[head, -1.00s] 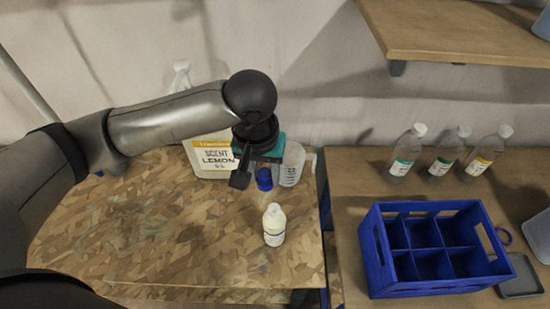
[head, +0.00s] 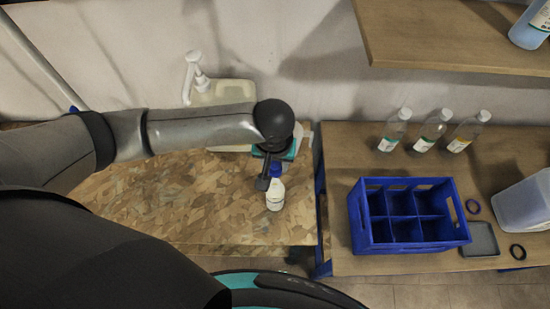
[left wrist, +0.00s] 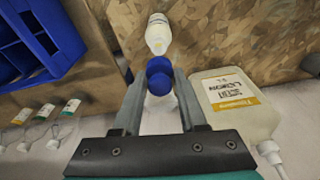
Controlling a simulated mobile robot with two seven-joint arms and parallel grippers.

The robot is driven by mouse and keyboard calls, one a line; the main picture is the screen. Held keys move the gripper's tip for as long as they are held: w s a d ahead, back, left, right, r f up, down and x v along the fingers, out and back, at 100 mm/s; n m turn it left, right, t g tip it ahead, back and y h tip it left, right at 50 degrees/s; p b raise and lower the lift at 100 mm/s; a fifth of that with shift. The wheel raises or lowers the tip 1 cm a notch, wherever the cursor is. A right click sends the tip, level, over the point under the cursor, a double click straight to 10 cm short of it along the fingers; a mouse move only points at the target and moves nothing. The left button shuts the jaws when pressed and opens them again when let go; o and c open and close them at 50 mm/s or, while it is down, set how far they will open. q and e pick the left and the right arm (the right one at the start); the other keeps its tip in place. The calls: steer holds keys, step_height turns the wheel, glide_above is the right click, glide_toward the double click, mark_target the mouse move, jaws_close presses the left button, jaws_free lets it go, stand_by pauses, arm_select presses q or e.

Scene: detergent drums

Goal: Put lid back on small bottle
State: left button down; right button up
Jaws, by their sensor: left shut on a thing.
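The small white bottle (head: 275,197) stands upright near the front right of the chipboard bench top. It also shows in the left wrist view (left wrist: 158,36). My left gripper (head: 268,176) is shut on a blue lid (left wrist: 160,66), just behind and above the bottle in the head view. The lid shows at the bottle's top there (head: 276,170). In the left wrist view the lid overlaps the bottle's neck end; I cannot tell whether they touch. My right gripper is not in view.
A large lemon-scent jug (head: 225,93) with a pump stands behind my left arm. A clear measuring jug (left wrist: 158,112) is beyond the gripper. On the right bench are a blue crate (head: 410,237), several clear bottles (head: 427,131) and a grey tray (head: 480,240). The bench's left front is clear.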

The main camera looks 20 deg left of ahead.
mark_target(275, 171)
arm_select(q)
steer(key=shift+f, duration=0.65)
step_height(275, 171, down, 2)
steer(key=b, duration=0.3)
steer(key=shift+f, duration=0.1)
steer(key=shift+f+b, duration=0.4)
steer(key=shift+f, duration=0.7)
steer(key=shift+p, duration=1)
steer(key=shift+f+p, duration=0.15)
steer(key=shift+p, duration=0.7)
stand_by(0.9)
stand_by(0.3)
jaws_free()
stand_by(0.4)
